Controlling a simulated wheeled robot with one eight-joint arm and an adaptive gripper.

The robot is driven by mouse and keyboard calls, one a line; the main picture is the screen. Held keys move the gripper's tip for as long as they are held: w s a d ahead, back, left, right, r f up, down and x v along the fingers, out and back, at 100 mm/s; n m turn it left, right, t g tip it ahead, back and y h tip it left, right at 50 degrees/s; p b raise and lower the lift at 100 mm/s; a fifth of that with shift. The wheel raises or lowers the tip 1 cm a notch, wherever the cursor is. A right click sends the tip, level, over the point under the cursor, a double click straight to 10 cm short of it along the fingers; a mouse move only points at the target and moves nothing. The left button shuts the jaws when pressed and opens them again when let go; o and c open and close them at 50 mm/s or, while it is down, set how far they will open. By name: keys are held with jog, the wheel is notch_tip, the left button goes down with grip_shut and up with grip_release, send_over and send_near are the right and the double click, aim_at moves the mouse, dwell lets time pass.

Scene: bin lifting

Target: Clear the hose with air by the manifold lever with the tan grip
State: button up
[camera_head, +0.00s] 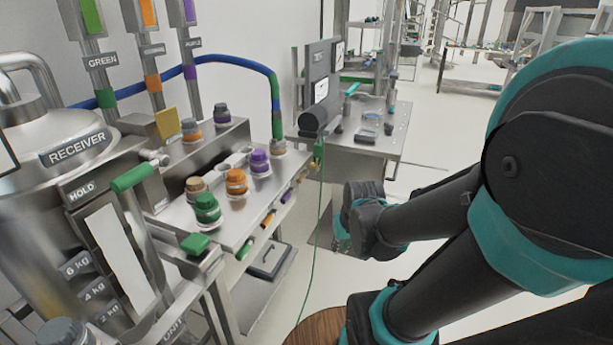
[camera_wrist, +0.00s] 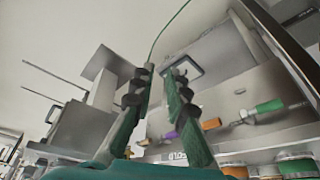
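The manifold (camera_head: 222,222) is a steel block with coloured caps on top and a row of lever grips along its front edge. I make out a green grip (camera_head: 245,248), an orange grip (camera_head: 268,220) and a purple grip (camera_head: 287,196). The wrist view shows the green grip (camera_wrist: 270,106), orange grip (camera_wrist: 210,123) and purple grip (camera_wrist: 170,135). My gripper (camera_wrist: 160,78) is open and empty, apart from the grips. A blue hose (camera_head: 228,62) arches to the manifold's far end, through a green sleeve.
The receiver tank (camera_head: 75,150) and a green-handled HOLD lever (camera_head: 132,176) stand at left. A thin green line (camera_head: 318,230) hangs between the manifold and my arm. A bench with a machine (camera_head: 322,85) stands behind. Open floor (camera_head: 440,150) lies to the right.

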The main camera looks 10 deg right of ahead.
jog(key=w+r+n, duration=0.1)
jog(key=w, duration=0.3)
jog(key=w+a+r+n+y, duration=0.1)
jog(key=w, duration=0.3)
jog(key=w+a+r+n+y, duration=0.1)
jog(key=w, duration=0.3)
jog(key=shift+w+r, duration=0.2)
jog(key=shift+w, duration=0.05)
grip_shut()
jog(key=n+t+y, duration=0.1)
jog(key=n+y, duration=0.6)
jog(key=n, duration=0.2)
send_near(307, 172)
jog(key=s+a+r, duration=0.1)
jog(key=s+r, duration=0.1)
jog(key=s, duration=0.3)
jog(key=x, duration=0.9)
jog(key=shift+w+a+r, duration=0.15)
jog(key=shift+w+a, duration=0.05)
